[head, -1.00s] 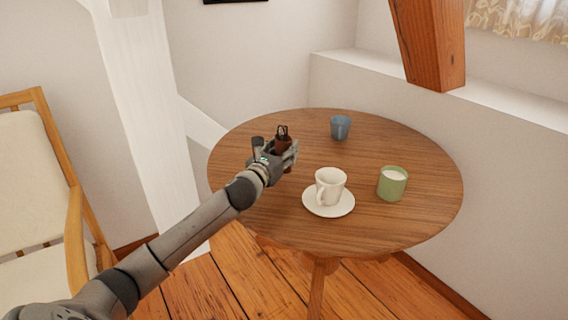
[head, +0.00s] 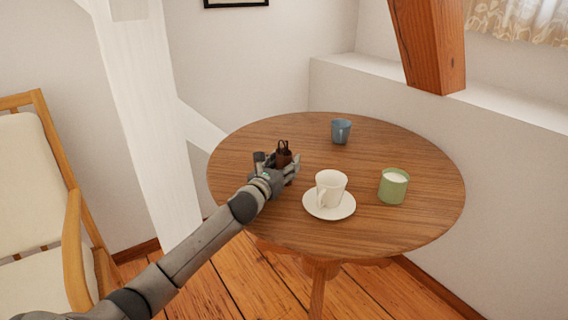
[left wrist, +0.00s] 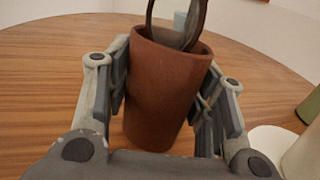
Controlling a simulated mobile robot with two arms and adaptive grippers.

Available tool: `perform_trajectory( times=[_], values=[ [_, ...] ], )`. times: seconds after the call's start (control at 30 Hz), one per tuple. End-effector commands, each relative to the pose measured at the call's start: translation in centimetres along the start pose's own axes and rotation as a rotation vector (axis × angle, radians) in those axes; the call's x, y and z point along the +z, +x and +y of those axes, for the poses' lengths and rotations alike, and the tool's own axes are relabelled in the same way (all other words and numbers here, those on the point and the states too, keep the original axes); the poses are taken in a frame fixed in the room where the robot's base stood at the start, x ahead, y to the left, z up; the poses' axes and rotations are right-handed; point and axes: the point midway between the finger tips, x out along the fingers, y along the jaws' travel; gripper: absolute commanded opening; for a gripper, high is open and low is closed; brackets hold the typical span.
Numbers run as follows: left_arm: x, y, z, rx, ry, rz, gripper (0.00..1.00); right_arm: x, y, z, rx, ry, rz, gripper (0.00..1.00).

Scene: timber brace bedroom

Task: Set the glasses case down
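The glasses case (head: 284,156) is a brown, upright, open-topped holder with a pair of glasses (left wrist: 178,22) standing in it. It is over the left part of the round wooden table (head: 400,226). My left gripper (head: 278,162) has its fingers around the case; in the left wrist view the case (left wrist: 165,90) sits between both finger pads, which appear to press on its sides. Its base is at or very near the tabletop; I cannot tell whether it touches. My right gripper is not in view.
A white cup (head: 330,186) on a saucer (head: 318,211) stands just right of the gripper. A green candle (head: 393,188) is further right, and a blue cup (head: 341,131) is at the back. A wooden armchair (head: 73,245) stands at the left.

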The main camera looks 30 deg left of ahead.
Motion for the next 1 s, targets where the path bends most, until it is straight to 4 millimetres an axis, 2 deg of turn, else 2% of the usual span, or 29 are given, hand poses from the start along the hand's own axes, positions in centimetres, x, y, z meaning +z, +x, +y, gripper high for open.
perform_trajectory(
  times=[0.03, 0.1, 0.5, 0.67, 1.0],
  values=[
    [0.0, 0.0, 0.0, 0.000, 0.000, 0.000, 0.60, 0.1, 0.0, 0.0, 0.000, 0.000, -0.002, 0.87],
    [0.0, 0.0, 0.0, 0.000, 0.000, 0.000, 0.66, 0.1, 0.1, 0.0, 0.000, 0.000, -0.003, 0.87],
    [0.4, 0.0, 0.0, 0.000, 0.000, 0.000, 0.66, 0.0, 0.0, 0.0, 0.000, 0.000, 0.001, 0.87],
    [0.1, -1.9, 0.0, 0.000, 0.003, 0.002, 0.66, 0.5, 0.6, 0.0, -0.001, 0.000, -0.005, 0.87],
    [0.1, -7.6, 0.0, 0.000, 0.001, 0.002, 0.66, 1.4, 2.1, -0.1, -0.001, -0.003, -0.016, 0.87]
  ],
)
